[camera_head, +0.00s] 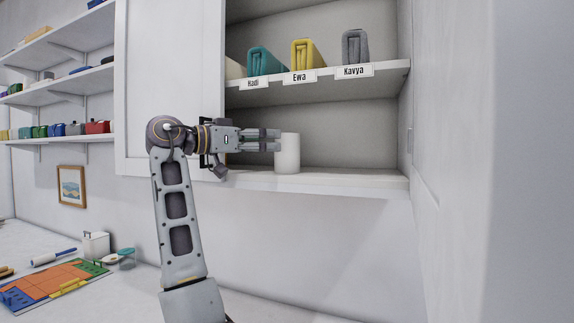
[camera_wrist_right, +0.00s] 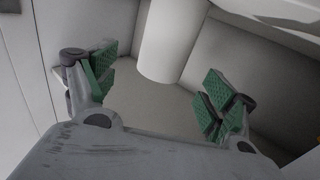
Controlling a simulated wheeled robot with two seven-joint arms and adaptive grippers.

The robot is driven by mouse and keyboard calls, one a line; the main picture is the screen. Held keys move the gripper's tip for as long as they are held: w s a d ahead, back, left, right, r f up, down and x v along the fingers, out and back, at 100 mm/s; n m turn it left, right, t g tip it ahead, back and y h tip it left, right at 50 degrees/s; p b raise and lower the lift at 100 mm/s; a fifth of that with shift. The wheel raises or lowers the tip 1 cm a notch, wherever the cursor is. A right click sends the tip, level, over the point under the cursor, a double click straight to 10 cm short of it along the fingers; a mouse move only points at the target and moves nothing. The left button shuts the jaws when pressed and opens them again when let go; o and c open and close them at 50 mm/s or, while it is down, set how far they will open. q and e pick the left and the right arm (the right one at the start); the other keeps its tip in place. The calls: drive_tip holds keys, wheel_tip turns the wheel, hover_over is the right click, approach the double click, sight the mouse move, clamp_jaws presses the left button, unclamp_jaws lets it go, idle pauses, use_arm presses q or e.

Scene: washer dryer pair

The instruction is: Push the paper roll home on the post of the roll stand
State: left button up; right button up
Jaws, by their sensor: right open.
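The white paper roll (camera_head: 288,153) stands upright on the lower shelf of the open wall cabinet. It also shows in the right wrist view (camera_wrist_right: 170,42), ahead of the fingers. My right gripper (camera_head: 268,140) is open with its fingers pointing right at the roll's left side. In the right wrist view the green-padded fingers (camera_wrist_right: 160,85) are spread wide, with the roll beyond and between them. My left gripper is not in view.
The cabinet's lower shelf (camera_head: 350,183) is otherwise bare to the right. Folded towels, one of them yellow (camera_head: 302,53), sit on the shelf above with name labels. The cabinet door (camera_head: 170,70) stands open on the left. A counter below holds a colored board (camera_head: 55,283).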

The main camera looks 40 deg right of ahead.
sight(287, 143)
drive_tip(key=shift+f, duration=0.35)
drive_tip(key=shift+d, duration=0.15)
drive_tip(key=shift+s+d, duration=0.15)
drive_tip(key=shift+d, duration=0.9)
drive_tip(key=shift+s+d+r+p, duration=0.15)
drive_tip(key=shift+d+p, duration=0.4)
drive_tip(key=shift+d, duration=2.05)
drive_tip(key=c, duration=1.1)
